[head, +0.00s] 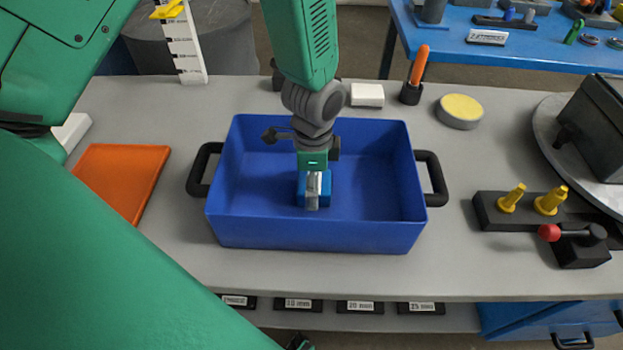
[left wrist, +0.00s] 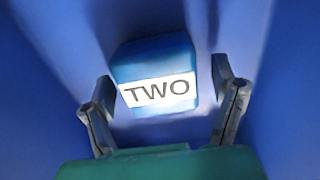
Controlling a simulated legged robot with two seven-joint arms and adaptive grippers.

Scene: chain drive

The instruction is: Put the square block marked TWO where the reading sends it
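The square block marked TWO (left wrist: 155,72) is blue with a white label and lies in the blue bin (head: 385,232). In the head view the block (head: 326,188) is partly hidden by my left gripper (head: 313,192), which reaches down into the bin from above. In the left wrist view, the fingers of the gripper (left wrist: 165,92) stand apart on either side of the block, with a clear gap on the right and a small one on the left. A white scale (head: 185,50) with a yellow pointer (head: 168,10) stands at the back left; its marks are too small to read. My right gripper is not in view.
An orange panel (head: 122,180) lies left of the bin. Labelled plates (head: 360,307) line a lower ledge at the front. A block with yellow pegs (head: 525,205), a red-knobbed fixture (head: 575,243), a yellow-topped disc (head: 460,110) and an orange-handled tool (head: 418,68) are to the right.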

